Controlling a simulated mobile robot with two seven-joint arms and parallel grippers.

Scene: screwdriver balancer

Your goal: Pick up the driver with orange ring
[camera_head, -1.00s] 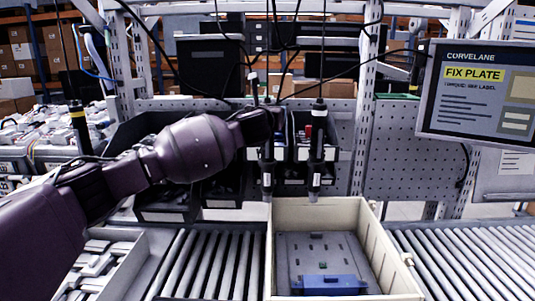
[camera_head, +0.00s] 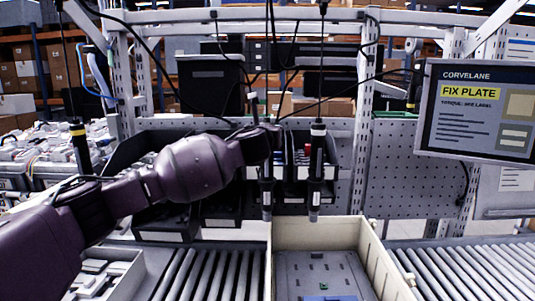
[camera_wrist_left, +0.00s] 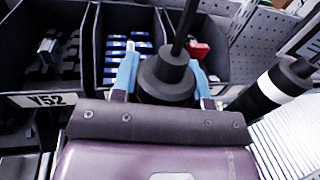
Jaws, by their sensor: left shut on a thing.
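My left gripper (camera_head: 268,143) is stretched out to the hanging drivers above the conveyor. It is shut on a dark driver (camera_head: 267,192), which hangs upright with its tip down. In the left wrist view, light blue fingers sit on both sides of this driver's dark round body (camera_wrist_left: 167,78). A second driver (camera_head: 317,165) with a white band hangs just to the right, and also shows in the left wrist view (camera_wrist_left: 270,90). A third driver (camera_head: 78,148) with a yellow ring hangs at the far left. My right gripper is not in view.
Dark parts bins (camera_head: 165,220) stand behind the drivers. A cream tote (camera_head: 375,262) with a grey plate (camera_head: 318,275) sits on the roller conveyor (camera_head: 205,272) below. A screen (camera_head: 475,110) reading "FIX PLATE" hangs at the right. Cables run down from the frame.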

